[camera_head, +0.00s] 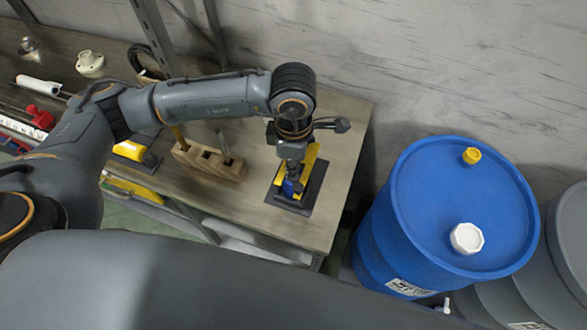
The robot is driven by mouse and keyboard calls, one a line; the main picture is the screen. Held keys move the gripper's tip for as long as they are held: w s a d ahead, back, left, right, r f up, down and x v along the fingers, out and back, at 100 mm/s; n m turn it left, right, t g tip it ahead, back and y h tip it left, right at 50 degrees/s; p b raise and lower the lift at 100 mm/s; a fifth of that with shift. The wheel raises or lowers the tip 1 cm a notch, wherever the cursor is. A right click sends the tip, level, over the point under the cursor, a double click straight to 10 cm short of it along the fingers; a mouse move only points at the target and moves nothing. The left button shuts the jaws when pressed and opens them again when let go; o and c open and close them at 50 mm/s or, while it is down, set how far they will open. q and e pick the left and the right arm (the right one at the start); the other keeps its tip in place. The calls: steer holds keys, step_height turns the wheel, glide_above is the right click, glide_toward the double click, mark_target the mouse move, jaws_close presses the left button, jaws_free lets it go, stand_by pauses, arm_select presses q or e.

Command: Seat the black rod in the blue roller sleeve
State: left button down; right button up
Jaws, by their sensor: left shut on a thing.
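The blue roller sleeve (291,187) shows as a small blue shape in a yellow holder (309,160) on a dark base plate (301,207), near the right end of the bench. My left gripper (290,172) points down directly over the sleeve, between the yellow sides. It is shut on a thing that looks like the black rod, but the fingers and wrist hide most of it. I cannot tell how deep the rod sits in the sleeve. My right gripper is not in view.
A wooden block (213,163) with upright pieces stands left of the holder. A second yellow piece (130,151) lies on a dark plate farther left. Blue drum (450,210) stands right of the bench (345,125). Bare bench top lies around the holder.

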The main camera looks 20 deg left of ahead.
arm_select(q)
steer(key=shift+f, duration=0.2)
steer(key=shift+f, duration=0.15)
steer(key=c, duration=1.6)
jaws_free()
step_height(320, 180, up, 11)
steer(key=shift+r+b, duration=0.1)
steer(key=shift+b, duration=1.1)
steer(key=shift+r, duration=0.6)
